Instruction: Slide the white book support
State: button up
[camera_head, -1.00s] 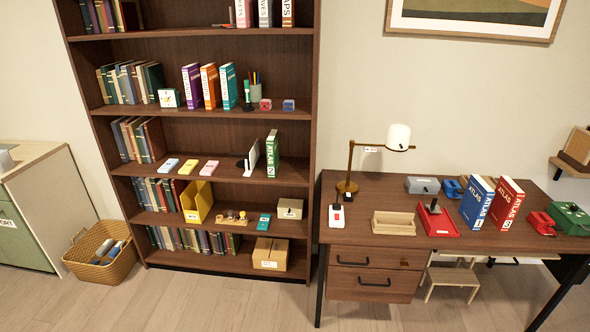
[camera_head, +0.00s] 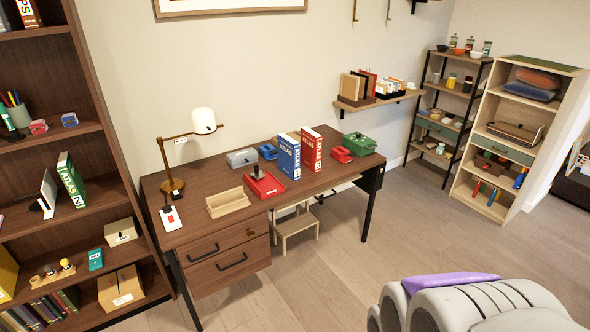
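The white book support (camera_head: 47,193) is a thin upright white panel with a dark foot. It stands on a middle shelf of the brown bookcase at the left of the view. A green atlas marked 2 (camera_head: 71,179) stands just to its right, leaning slightly in the picture; I cannot tell whether they touch. A rounded white and purple part of my own body fills the lower right corner, far from the support. My gripper's fingers do not show.
The brown desk (camera_head: 225,188) stands right of the bookcase, holding a lamp (camera_head: 203,121), a wooden tray (camera_head: 228,202), a blue atlas (camera_head: 288,157) and a red atlas (camera_head: 311,150). A stool (camera_head: 297,222) stands under it. The floor (camera_head: 330,275) in front is open.

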aim_at(49, 189)
jog(key=u, duration=1.7)
jog(key=i+j, duration=0.1)
jog(key=i, duration=1.9)
jog(key=i+j+z, duration=0.1)
jog(key=i, duration=0.9)
